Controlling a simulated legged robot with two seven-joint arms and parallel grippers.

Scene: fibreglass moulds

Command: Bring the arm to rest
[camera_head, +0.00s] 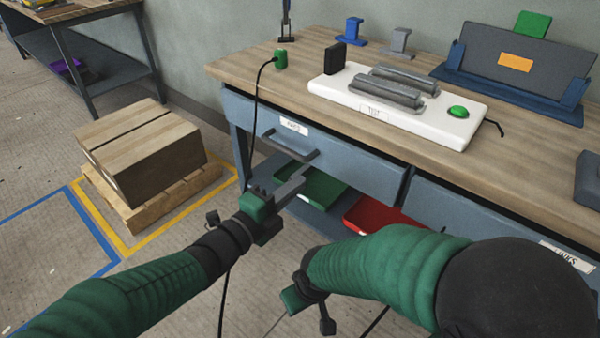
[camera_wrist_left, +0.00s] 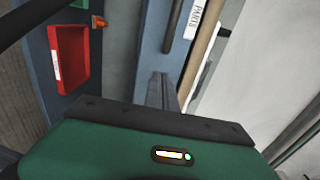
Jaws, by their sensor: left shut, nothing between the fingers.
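My left arm, in green sleeving, comes in from the lower left of the head view. Its gripper (camera_head: 298,178) is shut and empty, in front of the blue-grey bench and a little below the handle (camera_head: 290,146) of the drawer labelled PARTS. In the left wrist view its fingers (camera_wrist_left: 161,88) are together, pointing towards the drawer front, with nothing between them. I cannot tell whether they touch the bench. My right arm comes in from the lower right, bent, with its gripper (camera_head: 308,298) low near the bottom edge. Its fingers do not show clearly.
The workbench (camera_head: 300,42) carries a white test fixture (camera_head: 395,105) and a dark panel in a blue stand (camera_head: 520,65). A green bin (camera_head: 318,187) and a red bin (camera_head: 372,213) sit below the drawers. A box (camera_head: 140,150) on a pallet stands left. A black cable hangs near my left gripper.

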